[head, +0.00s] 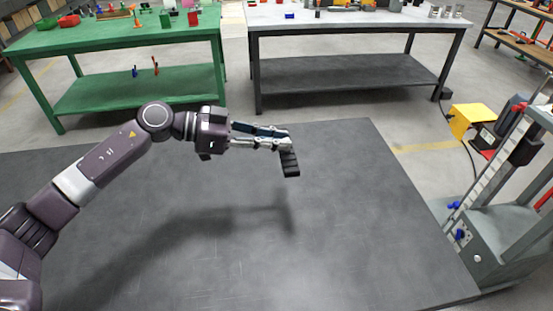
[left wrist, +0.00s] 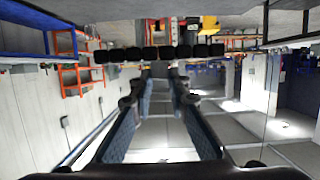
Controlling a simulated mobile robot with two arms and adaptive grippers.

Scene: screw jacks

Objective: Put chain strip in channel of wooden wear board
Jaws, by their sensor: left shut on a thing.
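My left gripper (head: 284,139) is shut on a black chain strip (head: 290,162) and holds it in the air above the dark table. In the head view the strip hangs at the fingertips, pointing down and slightly right. In the left wrist view the strip (left wrist: 160,53) is a row of several black links running crosswise at the fingertips of my left gripper (left wrist: 158,70). I cannot make out the wooden wear board or its channel in either view. My right gripper is not in view.
The dark grey table (head: 370,230) below is bare apart from my arm's shadow. A grey machine frame (head: 492,240) stands at its right edge, with a yellow box (head: 470,120) behind. A green table (head: 120,42) and a light-topped table (head: 350,20) stand at the back.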

